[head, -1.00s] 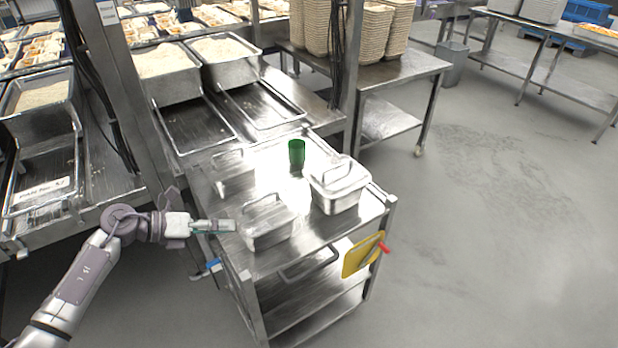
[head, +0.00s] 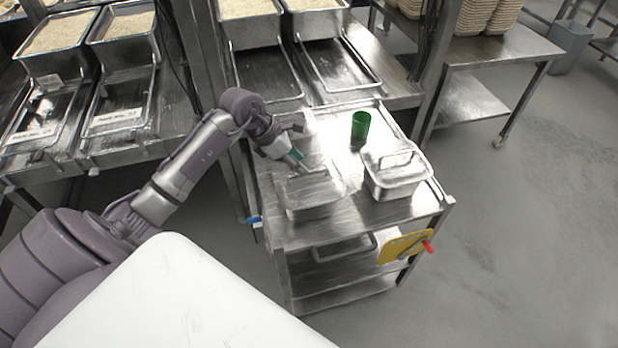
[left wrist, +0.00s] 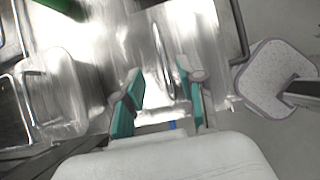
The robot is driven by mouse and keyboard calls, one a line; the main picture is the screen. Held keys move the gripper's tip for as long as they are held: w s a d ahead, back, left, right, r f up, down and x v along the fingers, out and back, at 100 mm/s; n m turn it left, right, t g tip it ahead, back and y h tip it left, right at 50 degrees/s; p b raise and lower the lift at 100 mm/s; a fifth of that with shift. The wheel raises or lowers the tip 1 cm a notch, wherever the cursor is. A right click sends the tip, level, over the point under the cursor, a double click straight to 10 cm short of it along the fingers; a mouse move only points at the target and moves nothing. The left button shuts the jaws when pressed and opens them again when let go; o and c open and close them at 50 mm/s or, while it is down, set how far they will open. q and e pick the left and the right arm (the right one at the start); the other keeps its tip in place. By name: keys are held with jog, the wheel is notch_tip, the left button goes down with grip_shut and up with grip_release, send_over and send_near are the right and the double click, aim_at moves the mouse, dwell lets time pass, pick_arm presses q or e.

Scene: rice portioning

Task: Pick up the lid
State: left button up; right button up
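One shiny lid (head: 312,188) with a loop handle covers the front-left container (head: 313,211). Another lid (head: 398,163) sits on the right container (head: 385,188). My left gripper (head: 299,164) is over the front-left lid. In the left wrist view its teal fingers (left wrist: 160,70) are spread apart, and a lid handle (left wrist: 164,60) shows between them. Contact with the handle cannot be made out. My right gripper is not in view.
A green cup (head: 361,125) stands at the back of the cart (head: 385,222). A yellow board (head: 405,246) hangs on its front. Rice trays (head: 247,28) stand on the racks behind. Open floor (head: 540,230) lies to the right.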

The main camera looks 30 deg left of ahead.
aim_at(308, 176)
pick_arm(q)
jog(key=shift+w+d+f+p, duration=0.3)
jog(key=shift+d+f+p, duration=0.4)
jog(key=shift+f, duration=0.1)
jog(key=shift+x, duration=1.2)
jog(key=shift+w+f, duration=0.15)
jog(key=shift+f, duration=0.1)
jog(key=c, duration=0.6)
grip_shut()
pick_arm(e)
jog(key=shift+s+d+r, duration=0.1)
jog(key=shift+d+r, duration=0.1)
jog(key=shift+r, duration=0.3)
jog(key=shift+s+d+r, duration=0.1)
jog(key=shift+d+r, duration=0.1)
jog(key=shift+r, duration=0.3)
